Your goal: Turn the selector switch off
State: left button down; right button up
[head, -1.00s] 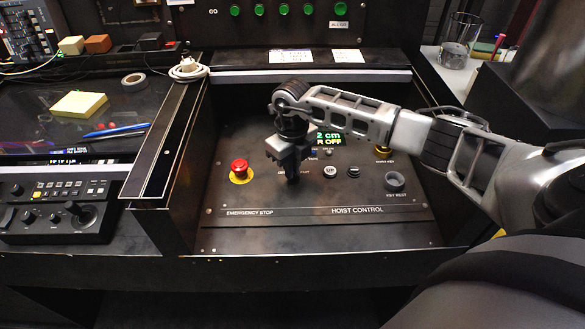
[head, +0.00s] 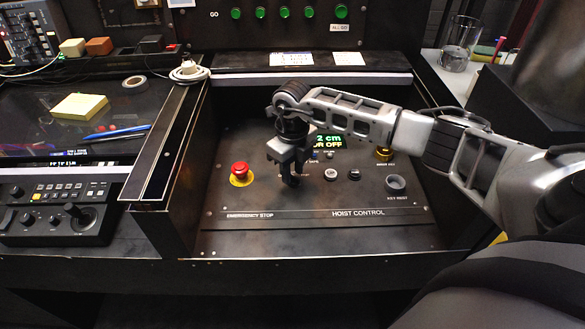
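My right gripper (head: 291,180) points down over the middle of the hoist control panel (head: 300,232), to the right of the red emergency stop. Its fingertips look close together, but the gap between them is too small and dark to judge. The selector switch cannot be made out; the gripper and wrist hide part of the panel. A green display (head: 329,141) behind the gripper is partly covered, with "2 cm" and "OR OFF" readable. My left gripper is not in the head view.
On the panel are a red emergency stop button (head: 240,172), a small light button (head: 331,174), a dark button (head: 368,173), a key reset knob (head: 396,184) and a yellow-ringed control (head: 384,153). A raised divider (head: 165,140) borders the left side. Green lamps line the back panel.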

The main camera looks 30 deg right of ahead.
aim_at(292, 174)
notch_tip(292, 174, up, 16)
dwell(0.6)
jog(key=shift+s, duration=0.1)
